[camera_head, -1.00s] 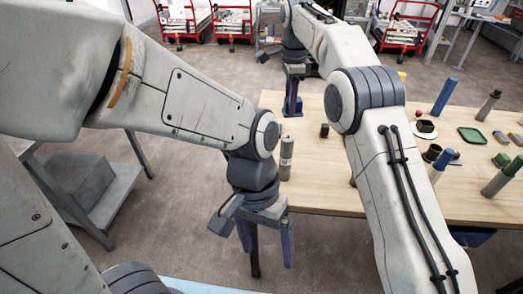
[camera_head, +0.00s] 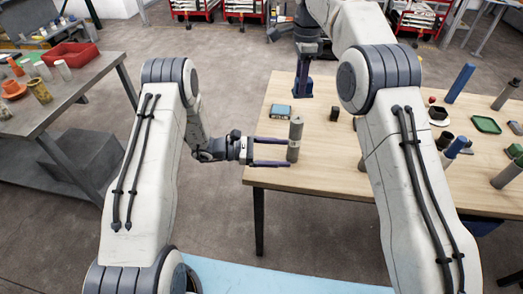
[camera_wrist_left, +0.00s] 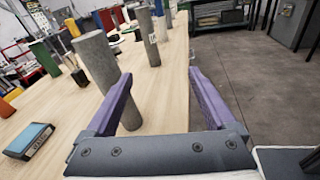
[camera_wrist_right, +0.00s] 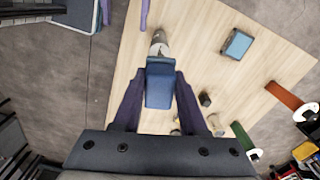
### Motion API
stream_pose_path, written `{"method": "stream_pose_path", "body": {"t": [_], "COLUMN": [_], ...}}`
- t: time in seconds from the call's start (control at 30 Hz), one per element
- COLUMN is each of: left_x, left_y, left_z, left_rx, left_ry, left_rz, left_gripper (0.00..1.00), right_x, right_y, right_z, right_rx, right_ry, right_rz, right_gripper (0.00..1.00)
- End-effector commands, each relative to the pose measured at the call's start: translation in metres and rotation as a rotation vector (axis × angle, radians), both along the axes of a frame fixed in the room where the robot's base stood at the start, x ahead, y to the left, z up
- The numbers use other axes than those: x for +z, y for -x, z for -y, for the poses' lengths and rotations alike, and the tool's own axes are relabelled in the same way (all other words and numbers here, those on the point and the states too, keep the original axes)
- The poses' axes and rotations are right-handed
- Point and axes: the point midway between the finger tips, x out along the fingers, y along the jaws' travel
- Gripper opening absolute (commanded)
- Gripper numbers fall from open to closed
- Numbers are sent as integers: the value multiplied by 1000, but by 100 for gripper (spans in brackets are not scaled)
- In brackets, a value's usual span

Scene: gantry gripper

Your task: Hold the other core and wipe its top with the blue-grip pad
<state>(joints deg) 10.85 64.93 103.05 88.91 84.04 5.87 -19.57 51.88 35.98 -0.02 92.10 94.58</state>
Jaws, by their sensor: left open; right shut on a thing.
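A grey cylindrical core (camera_head: 295,136) stands upright near the table's left end; it also shows in the left wrist view (camera_wrist_left: 92,58). My right gripper (camera_head: 302,90) points down behind the core and is shut on a blue block-shaped grip (camera_wrist_right: 160,84), which appears to be the blue-grip pad. Its wiping face is hidden. In the right wrist view the core's top (camera_wrist_right: 158,44) shows just beyond the blue grip.
A blue-topped block (camera_head: 280,112) lies left of the core and a small dark block (camera_head: 334,114) right of it. Several cylinders and a green tray (camera_head: 486,124) stand at the table's right. The wooden table (camera_head: 325,172) is bare in front. A side bench (camera_head: 95,85) stands at left.

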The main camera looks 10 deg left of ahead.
Motion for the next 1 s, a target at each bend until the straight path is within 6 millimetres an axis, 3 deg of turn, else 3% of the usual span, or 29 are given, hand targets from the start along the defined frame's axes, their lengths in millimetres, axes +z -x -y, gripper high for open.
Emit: {"method": "stream_pose_path", "body": {"t": [0.03,0.2,0.37,0.47,1.0], "left_x": [-13,-37,-46,-46,-46], "left_y": [-10,-33,-41,-46,-88], "left_z": [-15,-50,-61,-53,30], "left_rx": [72,240,297,300,296], "left_ry": [33,110,136,138,136], "left_rz": [-25,-58,-67,-67,-68], "left_gripper": [89,89,89,89,89], "right_x": [0,0,0,0,0], "right_y": [0,0,0,0,0], "right_z": [0,0,0,0,0], "right_rx": [0,0,0,0,0], "right_ry": [0,0,0,0,0], "right_rz": [0,0,0,0,0], "right_gripper": [0,0,0,0,0]}}
